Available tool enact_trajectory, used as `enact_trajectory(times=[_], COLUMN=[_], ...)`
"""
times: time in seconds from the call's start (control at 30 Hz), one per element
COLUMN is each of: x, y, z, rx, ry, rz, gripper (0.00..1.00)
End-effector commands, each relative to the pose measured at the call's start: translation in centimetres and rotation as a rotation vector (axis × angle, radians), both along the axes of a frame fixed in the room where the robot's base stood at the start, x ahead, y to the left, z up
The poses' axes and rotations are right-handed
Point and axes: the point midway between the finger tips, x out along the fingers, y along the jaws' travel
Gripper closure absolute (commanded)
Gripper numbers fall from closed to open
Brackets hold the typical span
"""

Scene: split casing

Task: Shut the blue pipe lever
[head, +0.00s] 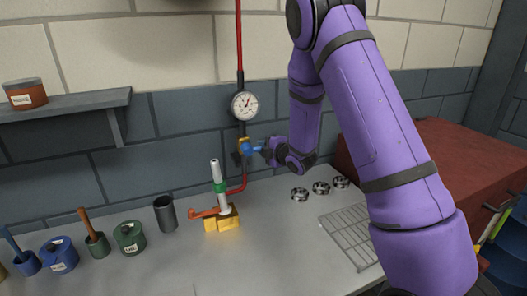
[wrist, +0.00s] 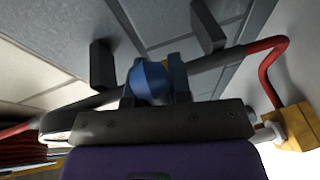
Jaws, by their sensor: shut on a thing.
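The blue pipe lever (head: 256,149) sits on a vertical pipe below the round gauge (head: 244,105) in the head view. It points to the right, across the pipe's line. My gripper (head: 266,150) is at the lever's right end. In the wrist view the blue lever (wrist: 152,82) shows between the two dark fingers of my gripper (wrist: 155,88), which are shut on it. The lever's far part and the valve body behind it are partly hidden in the wrist view.
A yellow-based fixture (head: 221,219) with a red-orange pipe stands below on the bench. Several cups and tins (head: 130,237) line the left. Metal rings (head: 320,188) and a wire rack (head: 350,235) lie to the right. The wall is close behind the pipe.

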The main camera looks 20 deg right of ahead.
Motion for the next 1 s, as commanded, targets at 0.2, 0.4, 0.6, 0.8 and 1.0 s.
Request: enact_trajectory(times=[0.2,0.4,0.6,0.8,1.0], x=[-0.06,-0.07,-0.06,-0.07,-0.04], y=[-0.13,-0.14,-0.15,-0.15,-0.1], z=[0.36,0.45,0.45,0.46,0.49], rx=[-0.065,-0.084,-0.085,-0.084,-0.083], ry=[0.002,0.002,0.002,0.001,0.0], rz=[-0.002,-0.002,-0.002,-0.002,-0.001], gripper=[1.0,1.0,1.0,0.58,0.56])
